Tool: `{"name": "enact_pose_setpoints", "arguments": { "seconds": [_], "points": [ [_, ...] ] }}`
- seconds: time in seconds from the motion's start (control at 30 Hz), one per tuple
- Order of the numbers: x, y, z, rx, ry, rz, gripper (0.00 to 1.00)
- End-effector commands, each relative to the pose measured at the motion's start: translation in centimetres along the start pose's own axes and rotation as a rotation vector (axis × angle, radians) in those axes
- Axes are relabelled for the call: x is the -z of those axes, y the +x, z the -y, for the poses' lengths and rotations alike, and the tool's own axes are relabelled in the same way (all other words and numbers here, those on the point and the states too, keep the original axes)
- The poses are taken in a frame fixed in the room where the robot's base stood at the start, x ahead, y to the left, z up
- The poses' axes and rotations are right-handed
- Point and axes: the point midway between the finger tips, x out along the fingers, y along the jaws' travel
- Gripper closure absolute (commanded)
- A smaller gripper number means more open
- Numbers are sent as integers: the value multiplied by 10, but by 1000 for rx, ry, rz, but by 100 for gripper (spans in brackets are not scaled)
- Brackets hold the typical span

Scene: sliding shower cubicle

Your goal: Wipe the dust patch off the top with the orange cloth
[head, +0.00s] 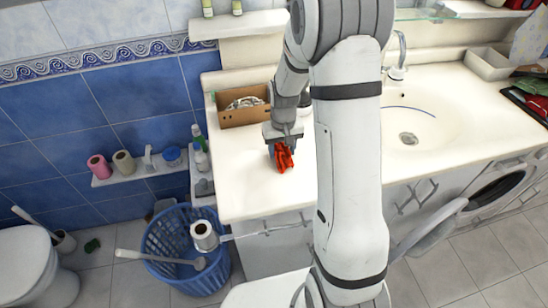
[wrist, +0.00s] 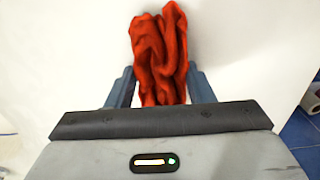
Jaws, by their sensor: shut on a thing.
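The orange cloth (head: 284,157) is a crumpled, red-orange bundle at the left part of the white countertop (head: 246,189). My gripper (head: 278,146) is above the counter and shut on the cloth. In the wrist view the cloth (wrist: 160,55) sits between the two blue-grey fingers of my gripper (wrist: 161,85) and sticks out past their tips. I cannot tell whether the cloth touches the counter. I see no dust patch on the bare top in either view; my arm hides part of the counter.
A brown cardboard box (head: 243,115) stands behind the cloth. The sink basin (head: 412,125) is to the right, beyond my arm. Bottles (head: 200,150) stand beside the counter's left edge. A blue basket (head: 185,245) stands on the floor below. The counter's front left is clear.

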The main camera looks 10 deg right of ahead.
Motion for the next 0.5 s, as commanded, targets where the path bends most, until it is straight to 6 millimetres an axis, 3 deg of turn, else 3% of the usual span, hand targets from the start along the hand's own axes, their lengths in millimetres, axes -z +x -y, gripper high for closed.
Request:
{"name": "enact_pose_setpoints", "arguments": {
  "seconds": [0.07, 0.5],
  "points": [
    [0, 1, -9, 0, 3, 1, 80],
    [0, 0, -9, 0, 0, 1, 80]
  ]
}}
